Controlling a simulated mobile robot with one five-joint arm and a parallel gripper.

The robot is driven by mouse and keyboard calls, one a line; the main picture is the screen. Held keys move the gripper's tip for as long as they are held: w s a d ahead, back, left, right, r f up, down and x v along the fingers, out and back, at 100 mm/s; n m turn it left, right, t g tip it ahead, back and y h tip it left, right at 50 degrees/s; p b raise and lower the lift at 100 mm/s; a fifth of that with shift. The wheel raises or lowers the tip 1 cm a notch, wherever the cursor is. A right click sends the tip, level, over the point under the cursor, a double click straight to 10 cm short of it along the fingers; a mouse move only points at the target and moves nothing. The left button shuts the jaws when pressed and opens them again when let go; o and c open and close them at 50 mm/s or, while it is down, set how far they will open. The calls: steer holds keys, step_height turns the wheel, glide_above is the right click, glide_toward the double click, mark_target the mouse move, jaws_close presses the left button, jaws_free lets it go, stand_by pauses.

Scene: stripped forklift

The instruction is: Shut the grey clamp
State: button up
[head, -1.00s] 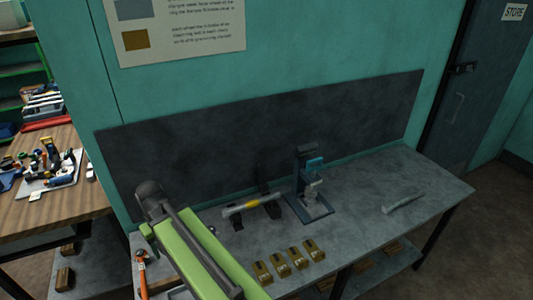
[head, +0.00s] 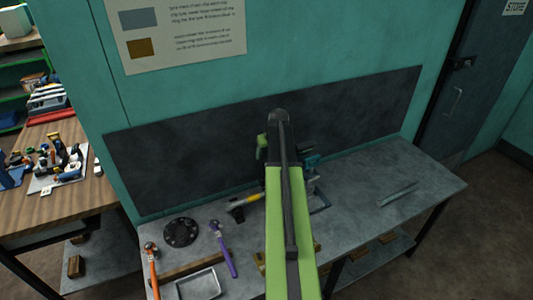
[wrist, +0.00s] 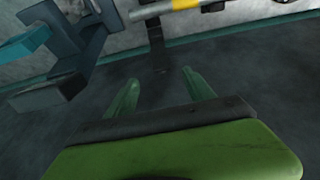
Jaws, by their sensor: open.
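A grey bar with a yellow band (head: 252,197) lies at the back of the bench, partly hidden by my arm. In the wrist view a dark grey upright piece (wrist: 157,45) stands at this bar; it may be the grey clamp, but I cannot tell its state for sure. A blue-grey press-like device (wrist: 75,50) is left of it in the wrist view. My gripper (wrist: 162,92) is open and empty, its two green fingers apart, pointing toward the upright piece without visible contact. In the head view my arm hides most of this area.
A black disc (head: 181,232), a purple-handled tool (head: 225,252), an orange-handled tool (head: 152,270) and a metal tray (head: 199,285) lie at the bench's left. A grey metal piece (head: 398,193) lies at the right, with bare bench around it. The dark backboard (head: 200,150) rises behind.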

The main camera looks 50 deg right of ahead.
mark_target(262, 168)
steer(key=b+x, duration=1.5)
steer(key=x, duration=0.2)
steer(key=shift+a, duration=0.15)
steer(key=shift+r, duration=0.1)
jaws_close()
steer(key=shift+c, duration=2)
jaws_free()
steer(key=shift+s, duration=0.15)
steer(key=shift+s+a+f+b, duration=0.2)
steer(key=shift+s+a, duration=0.3)
steer(key=shift+s, duration=0.65)
steer(key=shift+s+a+f+b, duration=0.25)
steer(key=shift+s+a, duration=0.2)
steer(key=shift+s, duration=0.65)
steer(key=shift+s+a+f+b, duration=0.2)
steer(key=shift+s+a, duration=0.3)
steer(key=shift+s, duration=0.65)
